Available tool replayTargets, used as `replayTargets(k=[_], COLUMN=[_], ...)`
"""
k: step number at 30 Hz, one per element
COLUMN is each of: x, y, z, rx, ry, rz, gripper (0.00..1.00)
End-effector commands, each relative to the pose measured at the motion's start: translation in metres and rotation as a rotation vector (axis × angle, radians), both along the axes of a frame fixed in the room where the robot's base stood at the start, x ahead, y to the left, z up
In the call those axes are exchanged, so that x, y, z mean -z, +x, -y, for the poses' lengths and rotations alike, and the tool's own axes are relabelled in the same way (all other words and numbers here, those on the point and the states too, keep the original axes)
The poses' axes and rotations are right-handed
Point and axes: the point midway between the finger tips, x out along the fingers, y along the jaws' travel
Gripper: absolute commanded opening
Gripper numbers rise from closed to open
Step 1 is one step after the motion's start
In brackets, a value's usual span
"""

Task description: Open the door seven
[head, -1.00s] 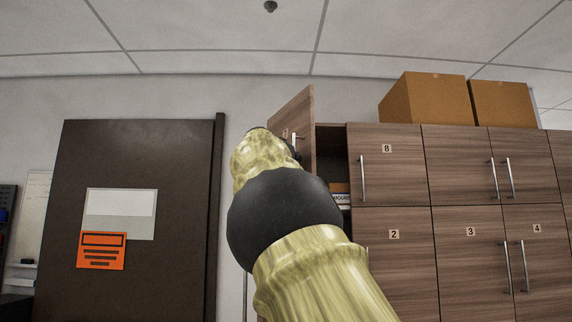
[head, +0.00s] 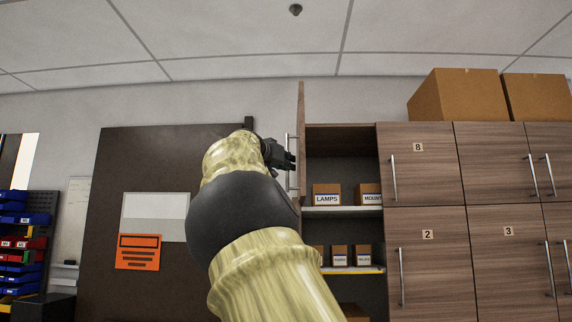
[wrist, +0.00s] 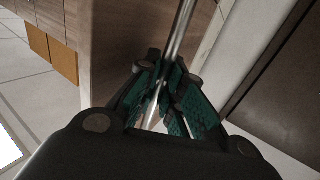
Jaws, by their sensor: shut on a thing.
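The upper left cabinet door (head: 301,110) stands swung well out and is seen nearly edge-on in the head view; its number is not readable now. Its long metal handle (head: 289,165) runs upright on its face. My gripper (head: 290,161) is at this handle. In the wrist view my gripper (wrist: 165,95) has its green-padded fingers closed around the handle bar (wrist: 181,38). The cabinet behind the door is exposed, with a LAMPS box (head: 327,195) and a MOUNT box (head: 369,194) on the shelf.
Door 8 (head: 420,165) and door 2 (head: 428,265) beside the opening are shut. A dark brown door (head: 170,165) with an orange notice stands left of my arm. Cardboard boxes (head: 455,97) sit on top of the cabinets.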

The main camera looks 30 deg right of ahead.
Motion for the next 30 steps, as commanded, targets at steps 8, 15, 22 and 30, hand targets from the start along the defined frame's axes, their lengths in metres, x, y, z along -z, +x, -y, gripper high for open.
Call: replayTargets(k=[8, 15, 22, 30], x=[0.0, 0.0, 0.0, 0.0], y=[0.001, 0.001, 0.0, -0.011], z=[-0.001, -0.002, -0.005, -0.028], rx=[-0.001, -0.002, -0.002, -0.002], ry=[0.001, 0.0, 0.0, 0.0], rz=[0.0, 0.0, 0.0, -0.001], gripper=[0.22, 0.32, 0.32, 0.32])
